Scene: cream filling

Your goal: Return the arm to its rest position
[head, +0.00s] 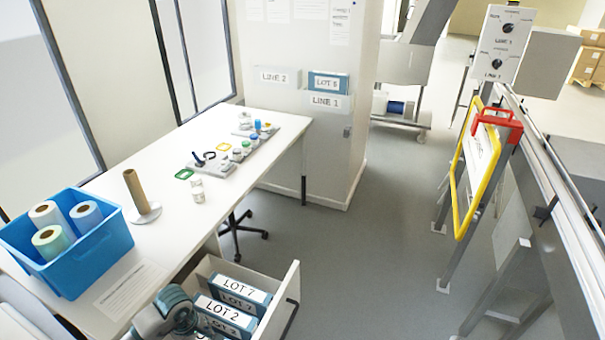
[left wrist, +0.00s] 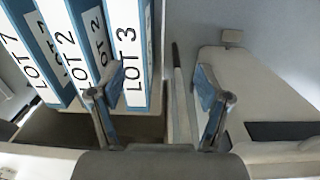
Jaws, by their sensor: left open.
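My left gripper (left wrist: 160,88) is open in the left wrist view, its two fingers spread apart with nothing held. The upright front panel of the open drawer (left wrist: 183,100) shows between the fingers; I cannot tell whether they touch it. My right gripper is in neither view.
A white desk (head: 165,232) holds a blue bin (head: 100,262) of rolls, a brown cardboard tube (head: 135,190) and small jars. A cabinet beyond has a LINE 2 holder (head: 277,77) and a lot binder (head: 328,83) above the LINE 1 label. Open floor lies right of the drawer.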

